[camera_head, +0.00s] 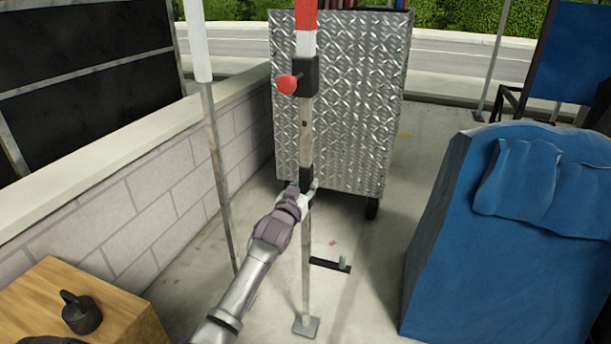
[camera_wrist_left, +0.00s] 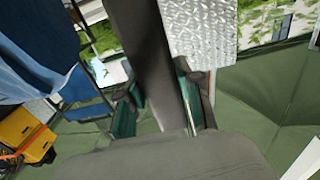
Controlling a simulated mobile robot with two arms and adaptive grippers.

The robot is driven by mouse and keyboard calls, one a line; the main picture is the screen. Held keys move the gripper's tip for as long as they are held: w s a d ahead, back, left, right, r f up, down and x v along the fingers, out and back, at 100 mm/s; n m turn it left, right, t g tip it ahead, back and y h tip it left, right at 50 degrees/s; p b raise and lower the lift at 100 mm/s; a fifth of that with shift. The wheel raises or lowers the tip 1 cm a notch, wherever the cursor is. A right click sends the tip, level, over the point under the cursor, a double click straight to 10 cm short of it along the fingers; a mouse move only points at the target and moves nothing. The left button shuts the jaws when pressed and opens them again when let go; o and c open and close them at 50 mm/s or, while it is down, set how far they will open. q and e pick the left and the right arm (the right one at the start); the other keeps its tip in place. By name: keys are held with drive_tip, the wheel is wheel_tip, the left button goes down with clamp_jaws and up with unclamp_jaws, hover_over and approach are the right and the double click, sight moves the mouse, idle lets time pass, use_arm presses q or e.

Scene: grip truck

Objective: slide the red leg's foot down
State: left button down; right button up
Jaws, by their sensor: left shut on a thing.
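The red leg (camera_head: 305,20) stands upright in the middle of the head view. It has a red and white upper part, a black clamp block with a red knob (camera_head: 288,84), and a grey inner pole below. A thin lower pole ends in a flat square foot (camera_head: 305,326) at the floor; I cannot tell if the foot touches it. My left gripper (camera_head: 304,188) is shut on the leg at a dark collar low on the pole. In the left wrist view the green fingertips (camera_wrist_left: 155,108) sit either side of the pole. My right gripper is not in view.
A diamond-plate metal cart (camera_head: 345,100) stands behind the leg. A white-topped pole (camera_head: 200,50) is on the left before a block wall (camera_head: 130,190). A black weight (camera_head: 80,312) sits on a wooden box (camera_head: 50,275). A blue-covered object (camera_head: 520,260) stands right. A black bracket (camera_head: 330,264) lies on the floor.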

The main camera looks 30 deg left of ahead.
use_arm(q)
drive_tip(key=shift+f, duration=0.3)
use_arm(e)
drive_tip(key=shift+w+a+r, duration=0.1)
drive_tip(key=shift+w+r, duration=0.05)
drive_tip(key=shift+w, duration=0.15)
use_arm(q)
drive_tip(key=c, duration=0.8)
unclamp_jaws()
drive_tip(key=shift+o, duration=0.2)
drive_tip(key=shift+r, duration=0.1)
drive_tip(key=v, duration=1.2)
